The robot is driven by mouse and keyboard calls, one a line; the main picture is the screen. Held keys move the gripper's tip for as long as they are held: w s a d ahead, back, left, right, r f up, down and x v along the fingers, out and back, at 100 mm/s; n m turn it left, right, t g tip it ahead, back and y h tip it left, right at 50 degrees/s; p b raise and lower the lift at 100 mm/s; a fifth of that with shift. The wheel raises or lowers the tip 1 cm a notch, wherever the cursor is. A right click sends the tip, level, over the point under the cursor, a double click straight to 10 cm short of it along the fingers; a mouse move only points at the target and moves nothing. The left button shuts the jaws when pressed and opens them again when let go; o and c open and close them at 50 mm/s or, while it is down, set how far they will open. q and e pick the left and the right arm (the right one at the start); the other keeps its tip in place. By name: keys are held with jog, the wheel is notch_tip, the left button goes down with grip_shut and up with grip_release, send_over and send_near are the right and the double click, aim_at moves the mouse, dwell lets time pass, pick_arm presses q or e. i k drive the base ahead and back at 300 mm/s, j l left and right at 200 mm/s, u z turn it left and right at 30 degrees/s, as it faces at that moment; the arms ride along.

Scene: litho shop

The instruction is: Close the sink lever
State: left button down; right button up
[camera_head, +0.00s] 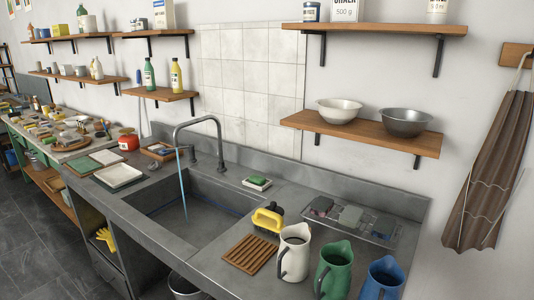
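The grey metal sink (165,236) is set into the counter in the middle of the view. A gooseneck tap (220,140) stands at its back edge, with its spout curving to the left. A thin bluish stream of water (183,190) runs from the spout down into the basin. A small upright part (193,154) near the tap may be the lever, but it is too small to be sure or to tell its position clearly. Neither of my grippers is in view.
Shelves hang above.

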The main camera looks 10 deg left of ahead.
aim_at(191, 146)
jog(key=i+j+z, duration=0.2)
jog(key=j+z, duration=0.2)
jog(key=j, duration=1.75)
jog(key=k+j+z, duration=0.1)
jog(key=j+z, duration=0.25)
jog(key=j, duration=1.75)
jog(key=k+j, duration=0.15)
jog(key=j, duration=0.2)
jog(key=k+j, duration=0.15)
jog(key=j, duration=0.25)
jog(key=k+j+z, duration=0.1)
jog(key=j, duration=0.25)
